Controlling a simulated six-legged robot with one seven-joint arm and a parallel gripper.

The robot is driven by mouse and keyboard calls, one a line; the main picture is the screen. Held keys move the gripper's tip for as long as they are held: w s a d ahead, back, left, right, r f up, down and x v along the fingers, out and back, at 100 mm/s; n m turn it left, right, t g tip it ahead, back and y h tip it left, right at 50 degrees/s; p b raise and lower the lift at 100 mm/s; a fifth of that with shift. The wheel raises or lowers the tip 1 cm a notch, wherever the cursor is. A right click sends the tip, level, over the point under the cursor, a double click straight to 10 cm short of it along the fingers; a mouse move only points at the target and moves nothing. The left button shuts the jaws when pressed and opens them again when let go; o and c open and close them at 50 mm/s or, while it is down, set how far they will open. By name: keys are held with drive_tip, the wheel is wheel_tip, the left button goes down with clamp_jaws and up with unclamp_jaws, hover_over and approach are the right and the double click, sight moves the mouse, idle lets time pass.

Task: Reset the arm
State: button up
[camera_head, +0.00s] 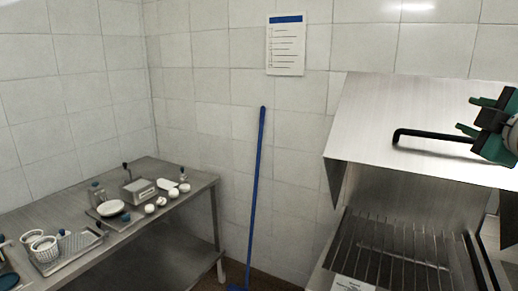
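My gripper (474,116) is at the right edge, in front of the steel hood, with dark and green parts. Its two green fingertips point left and stand apart, with no object seen between them. A black bent bar (430,134) runs just below the lower fingertip; I cannot tell whether they touch. The rest of my arm is mostly cut off by the right edge.
A steel hood (365,115) stands above a slatted rack (390,250) at the right. A steel table (160,166) at the left holds a white perforated basket (44,248), a white bowl (111,208) and several small items. A blue pole (257,190) leans on the tiled wall.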

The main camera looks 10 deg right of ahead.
drive_tip(key=s+a+f+m+g+h, duration=0.1)
drive_tip(key=a+f+m+g, duration=0.2)
drive_tip(key=a+f+m, duration=0.45)
drive_tip(key=a+f+m+g+h, duration=0.1)
drive_tip(key=a+f+m+g, duration=0.3)
drive_tip(key=f, duration=0.7)
drive_tip(key=s+a+f+g+y, duration=0.2)
drive_tip(key=s+a+f, duration=0.3)
drive_tip(key=a+f, duration=0.3)
drive_tip(key=s+a+f+g+y, duration=0.2)
drive_tip(key=s+a+f, duration=0.3)
drive_tip(key=a+f, duration=0.3)
drive_tip(key=shift+m+g+y, duration=0.35)
drive_tip(key=shift+g+y, duration=0.05)
drive_tip(key=shift+y, duration=0.5)
